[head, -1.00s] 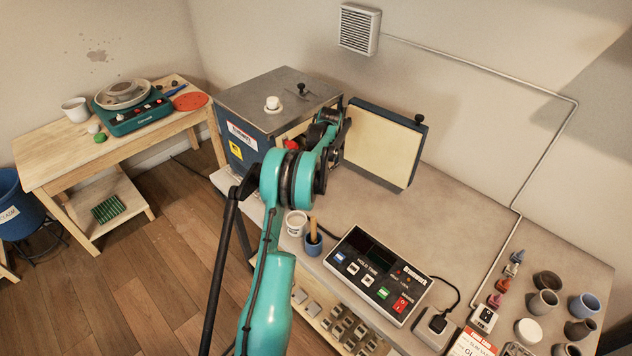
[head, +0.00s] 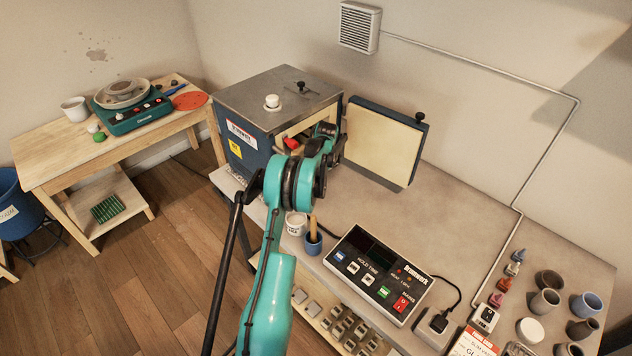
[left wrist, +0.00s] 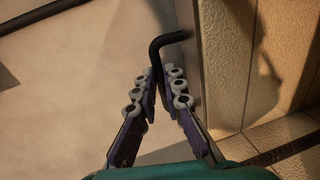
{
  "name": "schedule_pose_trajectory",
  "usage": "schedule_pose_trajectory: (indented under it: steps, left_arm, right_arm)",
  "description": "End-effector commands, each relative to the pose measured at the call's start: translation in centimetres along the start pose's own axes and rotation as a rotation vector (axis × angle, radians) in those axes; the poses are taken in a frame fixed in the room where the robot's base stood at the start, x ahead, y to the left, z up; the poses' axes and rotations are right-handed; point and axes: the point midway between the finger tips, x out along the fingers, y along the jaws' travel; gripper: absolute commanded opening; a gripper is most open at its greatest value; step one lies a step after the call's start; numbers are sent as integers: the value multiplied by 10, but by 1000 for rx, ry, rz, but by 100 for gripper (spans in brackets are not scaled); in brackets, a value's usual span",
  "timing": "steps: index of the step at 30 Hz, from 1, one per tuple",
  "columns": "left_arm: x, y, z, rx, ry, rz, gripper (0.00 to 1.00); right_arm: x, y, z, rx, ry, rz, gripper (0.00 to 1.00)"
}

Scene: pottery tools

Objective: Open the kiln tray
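The kiln (head: 268,108) is a blue-grey box on the bench, its front opening partly hidden behind my left arm. Its door (head: 385,143), with a pale inner face, stands swung open to the right. My left gripper is at the kiln mouth, mostly hidden by my wrist in the head view. In the left wrist view, a black bent handle (left wrist: 168,39) lies between the fingertips of my left gripper (left wrist: 161,76), which are drawn close together around it. The tray itself is not clearly distinguishable. My right gripper is not in view.
A controller box (head: 378,272), a white tub (head: 296,224) and a blue cup with a wooden tool (head: 313,242) stand near the bench's front edge. Small pots (head: 585,305) stand at the far right. The bench middle (head: 450,225) is clear.

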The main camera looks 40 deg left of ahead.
Motion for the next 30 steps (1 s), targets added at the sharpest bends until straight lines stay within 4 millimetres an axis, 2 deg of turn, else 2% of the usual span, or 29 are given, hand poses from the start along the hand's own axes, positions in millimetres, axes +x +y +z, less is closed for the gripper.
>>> schedule_pose_trajectory:
  steps: [5, 8, 11, 24, 30]
  left_arm:
    - [-1, 4, 0, 1, 0, 0, 0]
    - [-2, 14, -1, 2, 1, 0, 0]
    - [-5, 32, -1, 3, 1, 1, 0]
    - [-25, 142, -2, 4, 1, 1, 0]
    - [-31, 171, -3, 2, 1, 1, 0]
  right_arm:
    - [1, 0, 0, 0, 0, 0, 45]
    - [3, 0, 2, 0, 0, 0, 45]
    - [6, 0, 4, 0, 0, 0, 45]
    - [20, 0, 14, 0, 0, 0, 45]
    - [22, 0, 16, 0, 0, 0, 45]
